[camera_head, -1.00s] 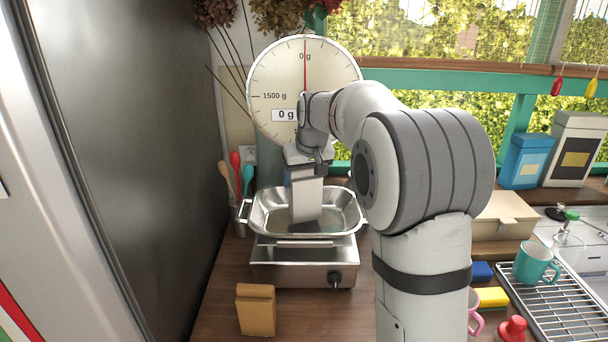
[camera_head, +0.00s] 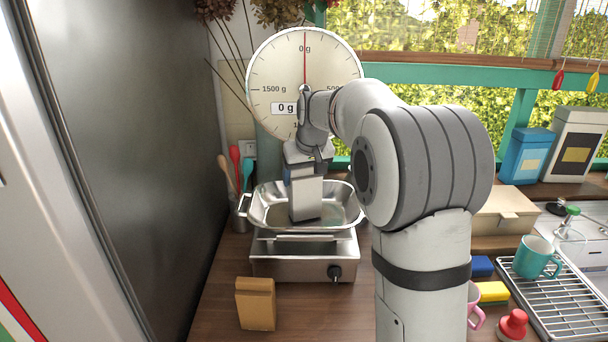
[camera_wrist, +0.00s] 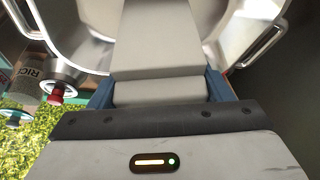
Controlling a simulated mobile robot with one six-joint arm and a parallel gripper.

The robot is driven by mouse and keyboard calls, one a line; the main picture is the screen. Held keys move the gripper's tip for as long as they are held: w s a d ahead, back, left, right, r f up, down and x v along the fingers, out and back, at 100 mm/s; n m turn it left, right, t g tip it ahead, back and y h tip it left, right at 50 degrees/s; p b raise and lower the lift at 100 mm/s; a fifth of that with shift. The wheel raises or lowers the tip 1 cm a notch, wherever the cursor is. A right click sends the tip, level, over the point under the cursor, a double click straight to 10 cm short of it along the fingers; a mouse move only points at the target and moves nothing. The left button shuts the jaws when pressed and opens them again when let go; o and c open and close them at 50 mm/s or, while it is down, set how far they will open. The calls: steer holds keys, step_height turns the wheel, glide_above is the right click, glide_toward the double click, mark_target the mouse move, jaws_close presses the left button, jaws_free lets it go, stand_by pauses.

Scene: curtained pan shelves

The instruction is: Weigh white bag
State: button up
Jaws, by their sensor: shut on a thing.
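The white bag (camera_head: 306,200) hangs upright from my gripper (camera_head: 304,170), its lower end inside the metal pan (camera_head: 262,216) of the scale. I cannot tell whether its bottom touches the pan floor. The scale's round dial (camera_head: 275,70) reads 0 g with its needle straight up. In the wrist view my gripper (camera_wrist: 160,92) has its blue fingers on both sides of the white bag (camera_wrist: 158,45), shut on it. The pan's shiny wall (camera_wrist: 80,40) shows beyond the bag.
A brown bag (camera_head: 255,303) stands on the counter in front of the scale. A utensil pot (camera_head: 240,215) is left of it. At right are a teal mug (camera_head: 536,258), a wire rack (camera_head: 560,310) and a beige box (camera_head: 505,215). A dark tall panel closes the left side.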

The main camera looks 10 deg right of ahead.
steer(key=shift+f, duration=0.3)
steer(key=o, duration=1.5)
steer(key=b+v, duration=0.1)
steer(key=v, duration=0.6)
steer(key=shift+s+r+b, duration=0.15)
steer(key=shift+r+b, duration=0.25)
jaws_close()
stand_by(0.5)
